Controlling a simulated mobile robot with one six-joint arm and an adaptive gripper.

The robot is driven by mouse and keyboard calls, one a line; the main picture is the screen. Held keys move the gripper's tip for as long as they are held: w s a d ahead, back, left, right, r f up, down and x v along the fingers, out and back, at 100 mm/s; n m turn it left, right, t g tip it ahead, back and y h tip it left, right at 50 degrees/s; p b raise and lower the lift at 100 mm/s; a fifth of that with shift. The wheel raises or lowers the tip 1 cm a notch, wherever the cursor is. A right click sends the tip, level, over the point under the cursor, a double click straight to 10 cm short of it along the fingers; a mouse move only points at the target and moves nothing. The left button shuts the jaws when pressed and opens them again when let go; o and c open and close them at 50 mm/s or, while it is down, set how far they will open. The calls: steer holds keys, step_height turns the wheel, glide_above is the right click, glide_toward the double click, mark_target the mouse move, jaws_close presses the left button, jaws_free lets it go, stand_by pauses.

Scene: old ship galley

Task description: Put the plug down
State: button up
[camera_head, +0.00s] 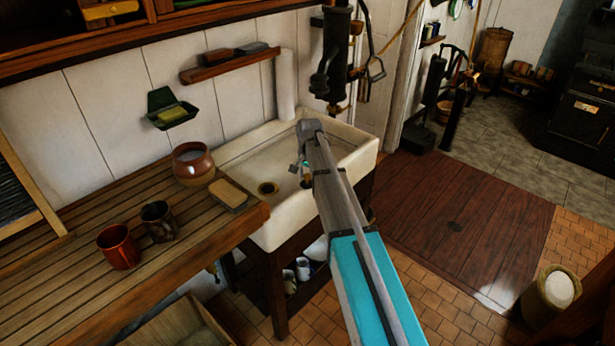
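My arm reaches from the lower right over the white sink (359,155). My gripper (303,170) hangs above the right part of the basin, mostly hidden behind my own arm. Small dark and greenish parts show at its end; I cannot tell whether its fingers are open or shut, or whether a plug is between them. A round brass-coloured drain (267,188) with a dark middle lies in the basin floor, to the left of my gripper. I cannot make out a separate plug.
The slatted wooden counter (75,262) left of the sink holds a brown pot (192,163), a tan block on a dish (228,193), a red mug (118,247) and a dark mug (159,221). A black hand pump (334,60) stands behind the sink.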

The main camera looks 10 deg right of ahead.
mark_target(308, 175)
steer(key=shift+r, duration=0.1)
stand_by(0.4)
step_height(308, 175, up, 12)
steer(key=p, duration=1.2)
steer(key=shift+s+d, duration=0.1)
stand_by(0.6)
steer(key=s+n, duration=0.7)
steer(key=s, duration=2.2)
steer(key=shift+a+n, duration=0.2)
steer(key=shift+n, duration=0.2)
step_height(308, 175, down, 10)
steer(key=b, duration=0.9)
steer(key=shift+b, duration=0.35)
